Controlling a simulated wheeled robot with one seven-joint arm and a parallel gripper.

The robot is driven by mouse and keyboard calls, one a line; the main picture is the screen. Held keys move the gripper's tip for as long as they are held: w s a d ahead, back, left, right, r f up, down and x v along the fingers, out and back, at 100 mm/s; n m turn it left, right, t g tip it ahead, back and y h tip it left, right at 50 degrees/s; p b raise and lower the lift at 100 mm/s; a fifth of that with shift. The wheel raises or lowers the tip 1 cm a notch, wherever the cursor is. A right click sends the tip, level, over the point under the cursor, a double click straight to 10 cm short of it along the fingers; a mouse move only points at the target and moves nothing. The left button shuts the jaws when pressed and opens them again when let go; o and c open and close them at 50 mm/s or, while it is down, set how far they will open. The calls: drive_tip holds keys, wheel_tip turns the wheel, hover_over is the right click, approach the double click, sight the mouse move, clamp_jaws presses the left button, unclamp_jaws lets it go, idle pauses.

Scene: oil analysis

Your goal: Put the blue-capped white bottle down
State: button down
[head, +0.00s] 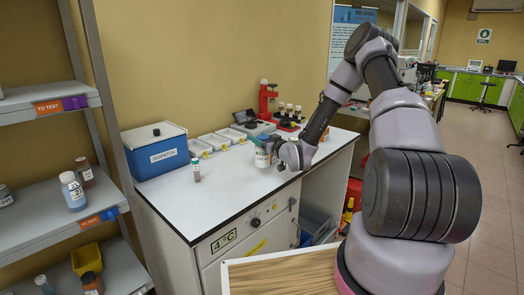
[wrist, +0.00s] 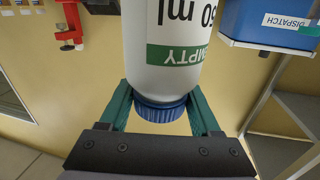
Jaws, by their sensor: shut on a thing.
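The blue-capped white bottle (wrist: 165,72) is held between the green fingers of my gripper (wrist: 160,106) in the wrist view. The fingers close around its blue cap (wrist: 160,110). Its label shows "EMPTY" on a green band and part of a volume in ml. In the head view the bottle (head: 262,158) is upright at the white counter (head: 225,190), under my gripper (head: 268,143), which partly hides it. I cannot tell whether its base touches the counter top.
A blue DISPATCH box (head: 158,152) stands at the counter's back left. A small vial (head: 196,170) stands left of the bottle. White trays (head: 215,141) and a red device (head: 266,98) line the back. Shelves (head: 45,185) with bottles stand at left. The counter's front left is clear.

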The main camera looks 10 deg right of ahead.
sight(260, 148)
drive_tip(key=shift+f, duration=2.25)
drive_tip(key=shift+c, duration=0.5)
unclamp_jaws()
drive_tip(key=shift+f, duration=0.1)
